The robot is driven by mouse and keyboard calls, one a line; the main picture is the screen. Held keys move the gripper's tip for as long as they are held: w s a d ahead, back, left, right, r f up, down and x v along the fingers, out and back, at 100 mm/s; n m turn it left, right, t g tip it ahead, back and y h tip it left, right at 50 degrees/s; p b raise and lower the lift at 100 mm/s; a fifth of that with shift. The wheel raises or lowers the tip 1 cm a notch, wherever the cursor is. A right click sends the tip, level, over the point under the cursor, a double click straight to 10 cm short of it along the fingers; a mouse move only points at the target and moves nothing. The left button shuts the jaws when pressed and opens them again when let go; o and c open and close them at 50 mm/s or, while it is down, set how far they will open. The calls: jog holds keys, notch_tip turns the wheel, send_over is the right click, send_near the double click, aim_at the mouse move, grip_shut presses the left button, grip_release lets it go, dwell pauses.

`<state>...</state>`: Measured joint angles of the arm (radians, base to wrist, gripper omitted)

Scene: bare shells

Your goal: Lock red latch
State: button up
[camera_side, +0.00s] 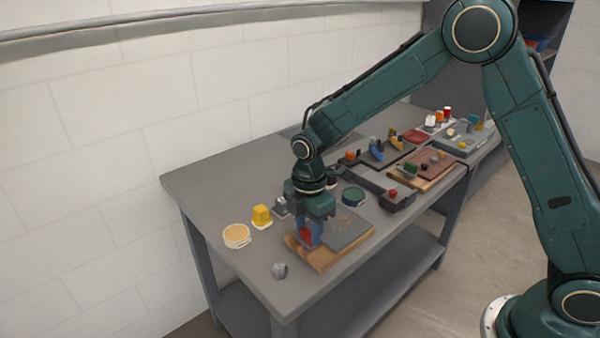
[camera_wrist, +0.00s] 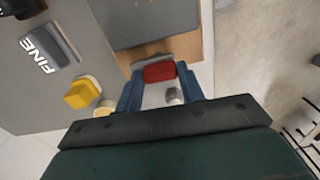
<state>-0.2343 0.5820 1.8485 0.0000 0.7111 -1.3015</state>
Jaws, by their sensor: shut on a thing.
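The red latch (camera_wrist: 160,71) shows in the wrist view between the two blue fingers of my gripper (camera_wrist: 160,82), at the edge of a wooden board (camera_wrist: 190,46) with a dark grey plate (camera_wrist: 145,22) on it. My gripper is shut on the latch. In the side view my gripper (camera_side: 309,240) points down at the left end of the wooden board (camera_side: 320,260), and the red latch (camera_side: 306,236) shows partly behind a finger. The grey plate (camera_side: 348,230) lies to its right. The latch's pivot and exact angle are hidden.
A yellow block (camera_side: 262,215), a round tan-topped container (camera_side: 237,235) and a small grey knob (camera_side: 280,270) stand nearby on the grey table. A green round dish (camera_side: 353,196) is behind the board. A grey block marked FINE (camera_wrist: 50,48) shows in the wrist view. More fixtures crowd the far end.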

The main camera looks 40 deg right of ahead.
jog(key=m, duration=0.4)
jog(key=shift+m, duration=0.3)
jog(key=m, duration=0.4)
jog(key=shift+m, duration=0.3)
jog(key=m, duration=0.4)
jog(key=shift+m, duration=2.2)
jog(key=shift+o, duration=0.2)
jog(key=o, duration=1)
jog(key=shift+c, duration=0.2)
jog(key=shift+r, duration=0.15)
